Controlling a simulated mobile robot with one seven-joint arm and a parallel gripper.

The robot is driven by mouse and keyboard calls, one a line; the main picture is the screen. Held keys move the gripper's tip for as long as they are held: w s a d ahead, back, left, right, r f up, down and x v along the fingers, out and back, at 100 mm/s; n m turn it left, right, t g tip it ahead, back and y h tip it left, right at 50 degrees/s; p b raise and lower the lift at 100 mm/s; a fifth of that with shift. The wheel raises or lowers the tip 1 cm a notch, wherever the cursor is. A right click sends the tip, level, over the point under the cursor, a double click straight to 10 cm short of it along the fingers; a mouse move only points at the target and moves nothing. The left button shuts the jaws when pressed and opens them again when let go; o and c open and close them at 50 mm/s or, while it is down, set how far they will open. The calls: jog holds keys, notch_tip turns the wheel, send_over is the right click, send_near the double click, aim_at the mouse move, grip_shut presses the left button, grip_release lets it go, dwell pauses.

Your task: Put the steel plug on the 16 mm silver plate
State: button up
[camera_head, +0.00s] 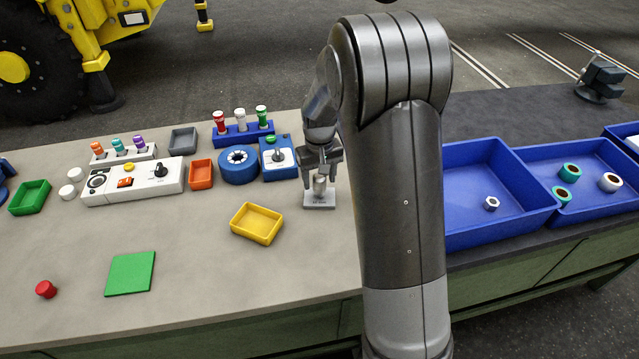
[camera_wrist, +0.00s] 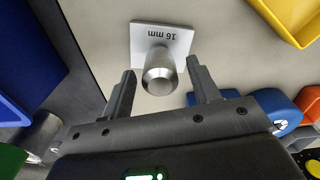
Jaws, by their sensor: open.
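The steel plug (camera_wrist: 159,76) is a short shiny cylinder. In the wrist view it stands over the 16 mm silver plate (camera_wrist: 140,32), a light square marked "16 mm". My gripper (camera_wrist: 162,86) is open, with one finger on each side of the plug and a gap showing at both. In the head view the plug (camera_head: 320,186) appears upright on the plate (camera_head: 319,204), with my gripper (camera_head: 320,172) just above and around its top. The contact between the plug's base and the plate is partly hidden.
A yellow tray (camera_head: 257,223) lies left of the plate. A blue tape roll (camera_head: 238,164) and a blue-and-white switch box (camera_head: 278,157) stand behind it. A large blue bin (camera_head: 494,190) is to the right, beyond my arm. The front-left bench is mostly clear around a green square (camera_head: 130,273).

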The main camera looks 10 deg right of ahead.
notch_tip(320, 180, up, 9)
jog(key=shift+r, duration=0.1)
jog(key=shift+s+r, duration=0.1)
jog(key=shift+r, duration=0.2)
jog(key=s+r+m+t, duration=0.1)
jog(key=s+r+t, duration=0.2)
jog(key=s+r, duration=0.9)
jog(key=s+d+f+t, duration=0.1)
jog(key=s+t, duration=0.1)
jog(key=s, duration=1.4)
jog(key=shift+s+m+t, duration=0.15)
jog(key=shift+m+t, duration=0.15)
jog(key=shift+m, duration=0.1)
